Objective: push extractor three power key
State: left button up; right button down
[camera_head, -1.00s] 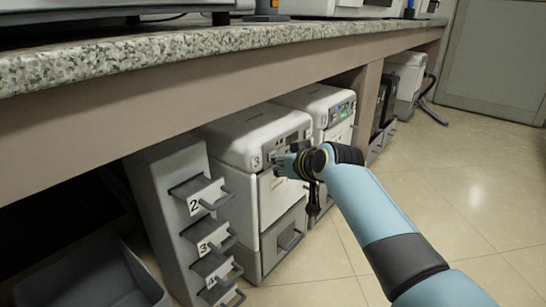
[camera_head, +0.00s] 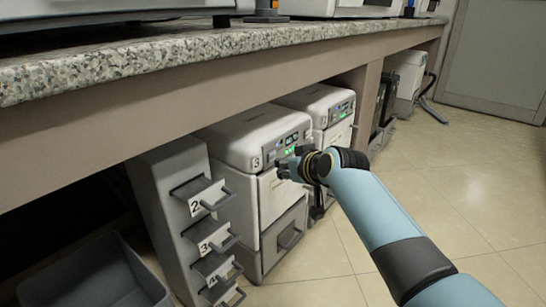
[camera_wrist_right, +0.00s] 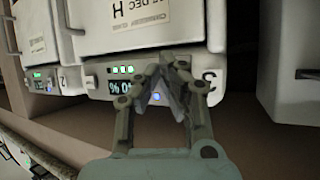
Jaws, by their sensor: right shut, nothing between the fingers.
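Extractor three (camera_head: 243,142) is a white box unit under the bench, marked 3 on its front. Its control panel (camera_head: 290,142) is lit with green lights. In the right wrist view the panel (camera_wrist_right: 119,86) shows upside down, with green lights and a lit display. My right gripper (camera_head: 284,172) is shut and empty, just in front of and below the panel. In the right wrist view its fingers (camera_wrist_right: 172,72) cover part of the panel. My left gripper is out of view.
A similar unit (camera_head: 317,100) with a lit panel stands just beyond. A narrow grey drawer stack (camera_head: 160,200) with protruding handles is on the near side. The granite bench top (camera_head: 180,50) overhangs. A grey bin (camera_head: 95,285) sits at lower left. The floor at right is clear.

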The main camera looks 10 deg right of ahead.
jog(key=s+d+p, duration=0.2)
jog(key=s+d, duration=0.1)
jog(key=s, duration=0.1)
jog(key=shift+s+d+p, duration=0.3)
jog(key=shift+s+d, duration=0.1)
